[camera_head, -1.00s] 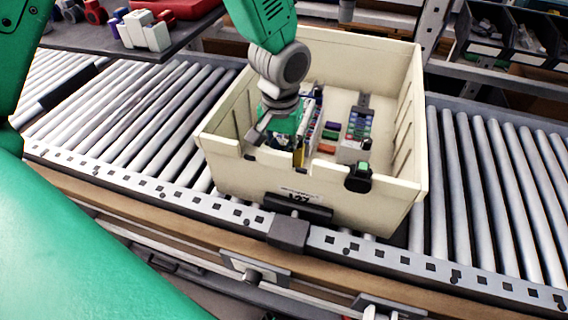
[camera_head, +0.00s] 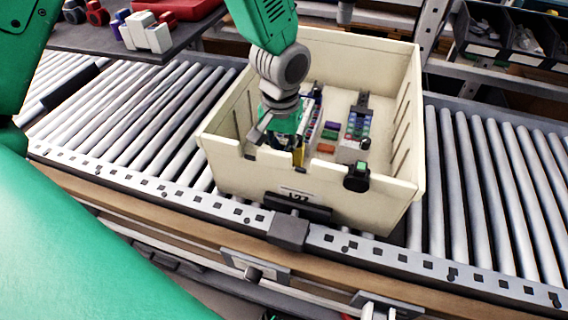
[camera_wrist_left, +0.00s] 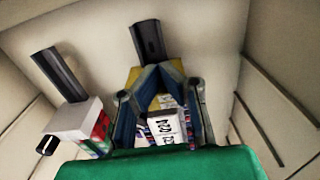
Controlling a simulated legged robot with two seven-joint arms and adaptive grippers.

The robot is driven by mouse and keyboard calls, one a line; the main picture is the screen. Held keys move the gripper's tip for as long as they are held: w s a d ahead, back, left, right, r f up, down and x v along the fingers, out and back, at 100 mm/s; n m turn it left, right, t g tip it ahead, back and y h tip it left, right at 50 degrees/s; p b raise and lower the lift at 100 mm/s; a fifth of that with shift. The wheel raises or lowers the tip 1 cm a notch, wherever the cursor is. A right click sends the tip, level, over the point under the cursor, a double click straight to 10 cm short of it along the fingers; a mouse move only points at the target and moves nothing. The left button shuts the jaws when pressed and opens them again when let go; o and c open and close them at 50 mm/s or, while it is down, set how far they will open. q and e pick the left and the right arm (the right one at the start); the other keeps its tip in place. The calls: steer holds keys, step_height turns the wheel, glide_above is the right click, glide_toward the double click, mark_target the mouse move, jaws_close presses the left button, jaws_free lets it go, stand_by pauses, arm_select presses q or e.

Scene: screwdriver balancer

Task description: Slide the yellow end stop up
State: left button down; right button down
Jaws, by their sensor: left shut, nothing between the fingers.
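The yellow end stop (camera_wrist_left: 176,66) shows in the left wrist view just beyond my fingertips, at the foot of a dark rail (camera_wrist_left: 148,40). In the head view a small bit of yellow (camera_head: 298,156) shows beside my gripper, inside the cream crate (camera_head: 232,160). My left gripper (camera_wrist_left: 158,74) is shut and empty, its fingertips meeting in front of the yellow part. Whether they touch it I cannot tell. White labelled blocks (camera_wrist_left: 164,127) sit below the fingertips, partly hidden by my gripper. In the head view my gripper (camera_head: 284,146) points down inside the crate near its front wall.
A second rail with a white end and coloured modules (camera_head: 356,126) stands to the right in the crate. The crate sits on a roller conveyor (camera_head: 480,190); crate walls stand close around my gripper.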

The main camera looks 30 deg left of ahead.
arm_select(q)
steer(key=shift+w+a+p, duration=0.1)
steer(key=shift+w+p, duration=0.2)
steer(key=shift+w, duration=0.15)
steer(key=shift+w+f, duration=0.1)
steer(key=shift+w+a+f, duration=0.15)
steer(key=shift+w+f, duration=0.05)
steer(key=shift+w, duration=0.05)
steer(key=shift+s+r, duration=0.1)
steer(key=shift+r, duration=0.1)
steer(key=shift+s, duration=0.1)
steer(key=shift+r+p, duration=0.7)
steer(key=shift+p, duration=0.2)
steer(key=shift+r+p, duration=0.25)
steer(key=shift+p, duration=0.1)
